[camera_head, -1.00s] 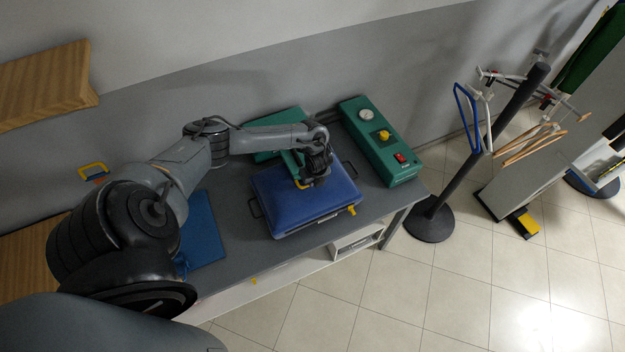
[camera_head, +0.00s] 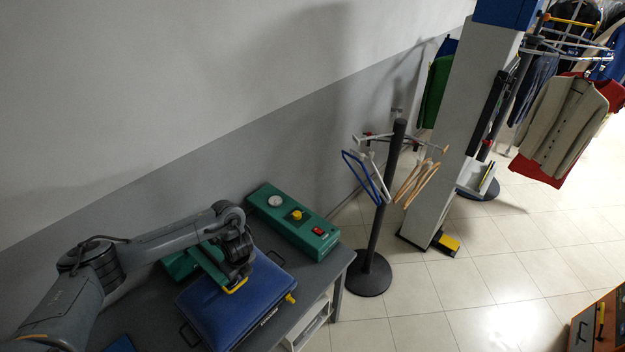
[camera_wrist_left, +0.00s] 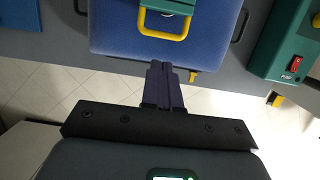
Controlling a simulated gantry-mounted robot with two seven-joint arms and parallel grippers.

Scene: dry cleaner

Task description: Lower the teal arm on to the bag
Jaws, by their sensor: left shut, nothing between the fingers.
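The blue bag (camera_head: 232,311) lies flat on the grey bench, with black side handles and a yellow tab at its front right corner. The teal arm (camera_head: 207,266) reaches over it from the back and ends in a yellow handle (camera_head: 238,286). In the left wrist view the yellow handle (camera_wrist_left: 163,34) lies over the bag's front part (camera_wrist_left: 115,38); I cannot tell if the arm touches the bag. My left gripper (camera_head: 240,274) is shut and empty above the bag, close to the handle. In the wrist view its fingertips (camera_wrist_left: 164,70) are apart from the handle. My right gripper is out of view.
A teal control box (camera_head: 293,222) with a gauge, a yellow knob and a red switch stands on the bench (camera_head: 338,262) right of the bag. A black-based hanger stand (camera_head: 381,225) is on the floor further right. Open tiled floor lies in front.

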